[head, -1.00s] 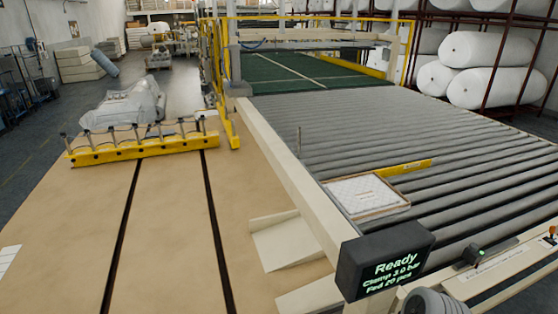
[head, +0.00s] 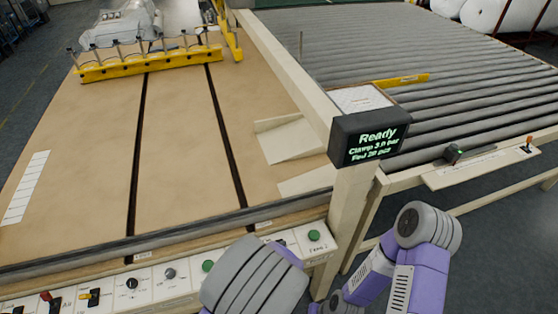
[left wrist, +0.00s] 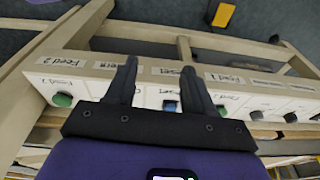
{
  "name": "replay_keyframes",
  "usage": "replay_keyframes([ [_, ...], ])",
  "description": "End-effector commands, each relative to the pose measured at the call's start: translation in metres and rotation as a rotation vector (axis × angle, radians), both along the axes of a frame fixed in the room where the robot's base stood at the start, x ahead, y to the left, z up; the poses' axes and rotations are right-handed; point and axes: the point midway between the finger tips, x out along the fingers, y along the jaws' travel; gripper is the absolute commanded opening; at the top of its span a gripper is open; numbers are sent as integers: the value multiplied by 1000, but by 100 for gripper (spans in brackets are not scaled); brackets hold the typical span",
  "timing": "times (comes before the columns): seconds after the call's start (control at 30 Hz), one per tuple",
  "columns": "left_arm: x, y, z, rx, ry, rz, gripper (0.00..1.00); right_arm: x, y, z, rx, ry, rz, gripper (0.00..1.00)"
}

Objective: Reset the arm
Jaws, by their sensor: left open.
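My left gripper (left wrist: 160,75) is open and empty in the left wrist view, its two dark fingers over the control panel (left wrist: 115,72). Between the fingers a blue button (left wrist: 170,106) shows on the panel; a label that seems to read "Reset" is partly covered by the right finger. A green button (left wrist: 62,99) under a "Feed 2" label lies to the left, and another green button (left wrist: 220,110) to the right. I cannot tell whether the fingers touch the panel. Neither gripper's fingers show in the head view, only purple and grey links of my arms.
The panel's front (head: 150,284) runs along the tan table (head: 90,170), with knobs and a green button (head: 314,235). A black display (head: 369,136) reads "Ready" on a beige post. Grey rollers (head: 450,80) lie behind. A yellow clamp bar (head: 150,64) spans the table's far end.

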Motion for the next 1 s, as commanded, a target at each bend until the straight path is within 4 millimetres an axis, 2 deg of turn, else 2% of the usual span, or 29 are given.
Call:
replay_keyframes([
  [0.3, -16, 45, -64, -79, 138, -44, 53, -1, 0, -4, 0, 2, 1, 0],
  [0.5, -34, 63, -98, -184, 189, -68, 53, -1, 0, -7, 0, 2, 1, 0],
  [0.73, -49, 74, -124, -323, 185, -71, 53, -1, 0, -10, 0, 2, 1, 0],
  [1.0, -53, 79, -134, -418, 132, -61, 53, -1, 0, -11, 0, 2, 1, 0],
])
